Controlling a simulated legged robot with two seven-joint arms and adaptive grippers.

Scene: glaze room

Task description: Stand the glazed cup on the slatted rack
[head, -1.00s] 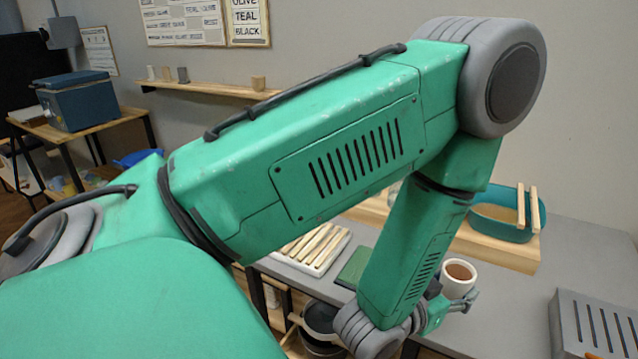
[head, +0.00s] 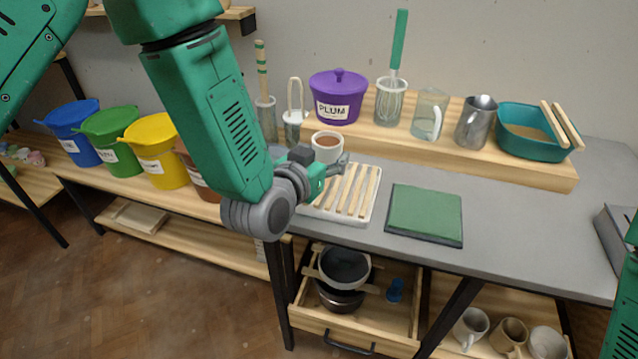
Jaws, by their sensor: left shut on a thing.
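The glazed cup (head: 327,149) is white outside with a brown inside, and it is upright. My left gripper (head: 338,168) is shut on it from the near side, and its fingers partly cover the cup's lower part. The slatted rack (head: 362,205) is a white tray with pale wooden slats on the grey table. The cup shows at the rack's back left end. I cannot tell whether it is above the rack or behind it, or how high its base is. My left wrist hides the rack's left side. My right gripper is not in view.
A green mat (head: 425,213) lies right of the rack. Coloured buckets (head: 157,150) stand at left.

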